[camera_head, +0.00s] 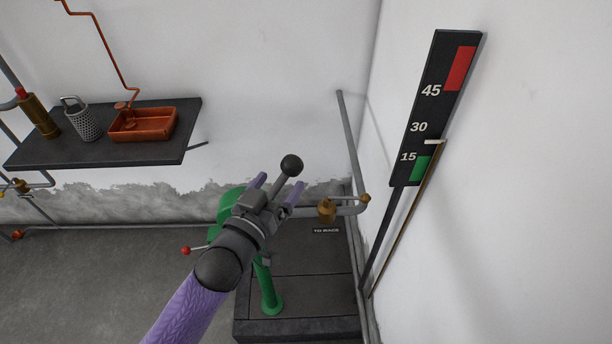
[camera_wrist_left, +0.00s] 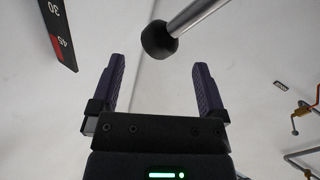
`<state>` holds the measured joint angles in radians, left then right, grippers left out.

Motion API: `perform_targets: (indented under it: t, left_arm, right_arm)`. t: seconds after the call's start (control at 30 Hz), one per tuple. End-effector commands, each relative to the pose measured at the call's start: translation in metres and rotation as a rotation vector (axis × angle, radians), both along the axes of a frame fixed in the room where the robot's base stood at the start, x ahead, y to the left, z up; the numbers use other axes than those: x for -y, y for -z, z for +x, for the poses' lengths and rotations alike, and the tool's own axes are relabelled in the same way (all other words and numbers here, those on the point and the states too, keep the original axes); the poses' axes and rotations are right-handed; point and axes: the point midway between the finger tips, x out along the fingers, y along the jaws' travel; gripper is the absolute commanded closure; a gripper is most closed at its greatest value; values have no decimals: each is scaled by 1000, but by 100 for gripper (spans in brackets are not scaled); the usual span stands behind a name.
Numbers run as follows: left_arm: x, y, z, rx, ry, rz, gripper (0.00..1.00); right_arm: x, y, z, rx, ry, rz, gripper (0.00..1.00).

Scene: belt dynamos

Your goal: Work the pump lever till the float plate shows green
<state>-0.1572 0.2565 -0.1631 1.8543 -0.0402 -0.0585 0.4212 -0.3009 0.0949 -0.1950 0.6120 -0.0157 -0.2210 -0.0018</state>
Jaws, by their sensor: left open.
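My left gripper (camera_head: 280,184) is open, its two purple fingers on either side of the pump lever's rod as the head view shows it. The lever (camera_head: 291,165) has a black ball knob on a grey rod. In the left wrist view the knob (camera_wrist_left: 159,41) appears between the fingers, around their tips, and I see no contact. The green pump (camera_head: 269,292) stands on a dark plinth, partly hidden by my arm. The gauge board (camera_head: 424,112) has red at top and green at bottom. Its small white plate (camera_head: 435,141) sits just above the green, between 15 and 30.
A dark shelf (camera_head: 190,128) on the left wall holds an orange basin (camera_head: 142,124), a perforated metal can (camera_head: 81,121) and a brass cylinder (camera_head: 38,117). A grey pipe (camera_head: 352,150) with a brass valve (camera_head: 326,209) stands right of the pump. The floor at left is clear.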

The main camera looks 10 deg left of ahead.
Motion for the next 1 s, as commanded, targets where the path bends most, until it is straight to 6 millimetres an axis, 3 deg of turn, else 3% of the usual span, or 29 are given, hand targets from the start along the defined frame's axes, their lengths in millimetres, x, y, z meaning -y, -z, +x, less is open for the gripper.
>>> perform_targets:
  t: [0.1, 0.3, 0.7, 1.0]
  left_arm:
    - [6, -1, 29, 3, 0, 0, 5]
    - [14, 0, 61, -2, 0, 2, 5]
    - [16, 0, 72, -3, 2, 3, 7]
    - [16, 0, 72, -4, 2, 4, 71]
  right_arm:
    - [-5, 3, 2, 4, 0, 7, 41]
    - [-6, 9, 3, 7, 0, 10, 41]
    - [-3, 10, 2, 4, -1, 5, 41]
    - [0, 10, 1, 2, -2, 1, 41]
